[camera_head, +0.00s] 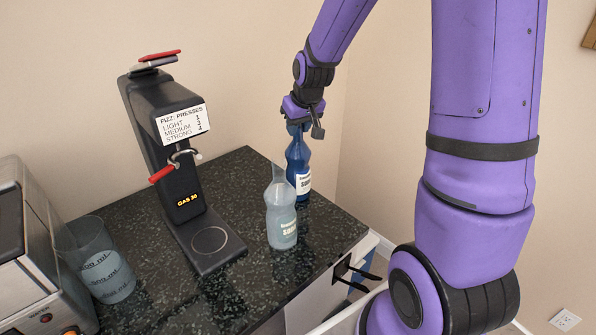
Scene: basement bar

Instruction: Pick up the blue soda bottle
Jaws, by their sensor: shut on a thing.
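The blue soda bottle (297,156) is dark blue with a white label and stands upright, or is held upright, near the back right of the dark stone counter (150,255). My gripper (299,124) comes down from above and is shut on the top of the bottle. The fingers are small and partly hidden by the wrist. The bottle's lower left side is hidden behind a paler bottle, so I cannot tell whether its base touches the counter.
A pale, translucent labelled bottle (281,213) stands just in front and left of the blue one. A black soda machine (150,110) with red levers stands left of both. A clear measuring cup (101,262) and a metal appliance (30,235) are at the left. The counter's right edge is close.

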